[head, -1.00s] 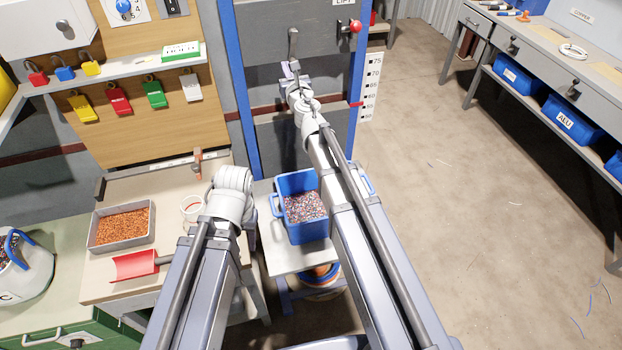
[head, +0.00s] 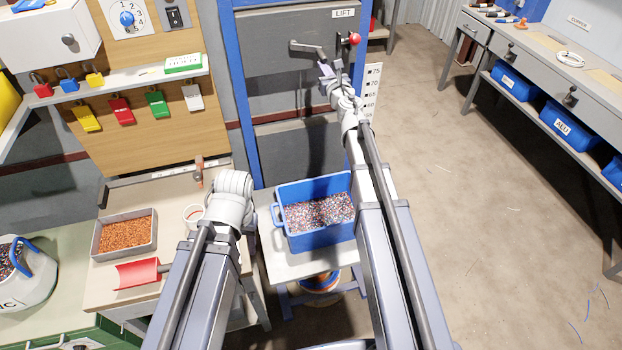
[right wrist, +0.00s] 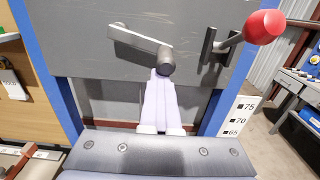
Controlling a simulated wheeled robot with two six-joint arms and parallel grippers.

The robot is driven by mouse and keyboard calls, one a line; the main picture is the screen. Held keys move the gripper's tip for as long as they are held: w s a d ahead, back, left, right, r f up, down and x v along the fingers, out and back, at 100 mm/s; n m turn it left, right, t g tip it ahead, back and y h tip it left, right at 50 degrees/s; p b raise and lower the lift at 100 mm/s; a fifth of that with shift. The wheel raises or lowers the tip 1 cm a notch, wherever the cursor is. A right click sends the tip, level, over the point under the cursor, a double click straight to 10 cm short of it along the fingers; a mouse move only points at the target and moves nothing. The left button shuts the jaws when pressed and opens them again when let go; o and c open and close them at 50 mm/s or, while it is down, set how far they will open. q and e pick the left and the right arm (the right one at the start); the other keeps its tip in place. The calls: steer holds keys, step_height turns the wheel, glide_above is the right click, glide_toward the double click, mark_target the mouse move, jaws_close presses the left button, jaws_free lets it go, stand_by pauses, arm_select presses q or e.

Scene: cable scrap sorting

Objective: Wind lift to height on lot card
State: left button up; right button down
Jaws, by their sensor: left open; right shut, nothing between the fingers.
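The grey LIFT panel (head: 275,35) stands between blue posts. Its crank (head: 306,46) extends rightward from its pivot; it also shows in the right wrist view (right wrist: 138,37). My right gripper (head: 325,72) is shut and empty, its fingertips (right wrist: 162,75) at the crank's grip (right wrist: 167,63); I cannot tell if they touch. A red-knobbed lever (right wrist: 262,26) is right of the crank. The height scale (right wrist: 238,116) shows 75, 70 and 65; in the head view my arm partly covers it, and no pointer shows. My left arm ends above the bench; its fingers are hidden. I cannot identify the lot card.
A blue bin (head: 281,236) of mixed granules stands on a low table below the lift. The left bench holds a tray of copper granules (head: 125,255) and a red scoop (head: 137,273). Open floor lies right.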

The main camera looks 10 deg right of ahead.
step_height(320, 180, up, 7)
steer(key=p, duration=0.6)
steer(key=shift+d, duration=0.25)
steer(key=s, duration=0.8)
steer(key=shift+d, duration=0.1)
stand_by(0.6)
